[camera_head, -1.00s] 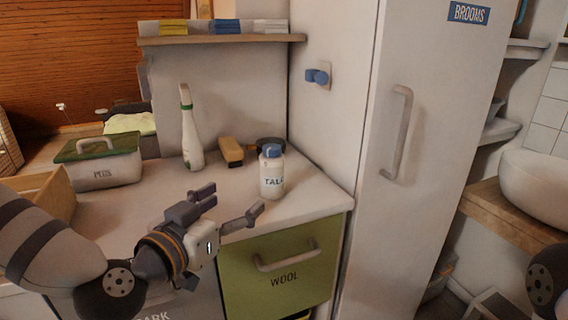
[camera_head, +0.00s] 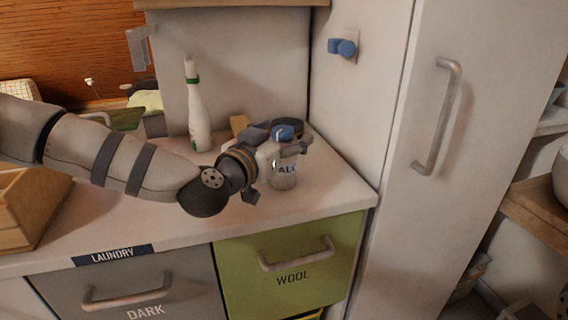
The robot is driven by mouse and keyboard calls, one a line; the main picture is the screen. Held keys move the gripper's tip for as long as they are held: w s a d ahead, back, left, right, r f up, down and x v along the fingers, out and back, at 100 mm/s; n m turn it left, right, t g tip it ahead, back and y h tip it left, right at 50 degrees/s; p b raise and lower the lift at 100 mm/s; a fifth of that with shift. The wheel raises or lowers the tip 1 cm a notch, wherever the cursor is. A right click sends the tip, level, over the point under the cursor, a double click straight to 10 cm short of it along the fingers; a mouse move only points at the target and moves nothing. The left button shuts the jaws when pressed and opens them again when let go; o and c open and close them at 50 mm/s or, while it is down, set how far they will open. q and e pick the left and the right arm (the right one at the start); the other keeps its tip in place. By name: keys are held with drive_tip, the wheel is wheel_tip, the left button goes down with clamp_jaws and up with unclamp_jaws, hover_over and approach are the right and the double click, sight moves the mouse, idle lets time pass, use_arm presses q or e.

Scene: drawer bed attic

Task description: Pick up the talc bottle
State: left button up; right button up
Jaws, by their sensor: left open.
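The talc bottle (camera_head: 286,178) is white with a blue cap (camera_head: 284,132) and dark lettering. It stands upright on the white counter, near the right front corner. My left gripper (camera_head: 278,165) is at the bottle, its body covering the bottle's left side. One finger shows at the right by the bottle's neck and another at the lower left. The jaws are open, and I cannot tell whether they touch the bottle. My right gripper is not in view.
A tall white bottle with a green band (camera_head: 198,115) stands behind my left arm. A wooden brush (camera_head: 239,124) and a dark round thing (camera_head: 294,125) are behind the talc. A tall cabinet (camera_head: 385,60) stands close on the right. A wooden box (camera_head: 28,212) is at left.

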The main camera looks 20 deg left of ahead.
use_arm(q)
drive_tip(key=shift+s+r, duration=0.1)
drive_tip(key=shift+r, duration=0.05)
clamp_jaws()
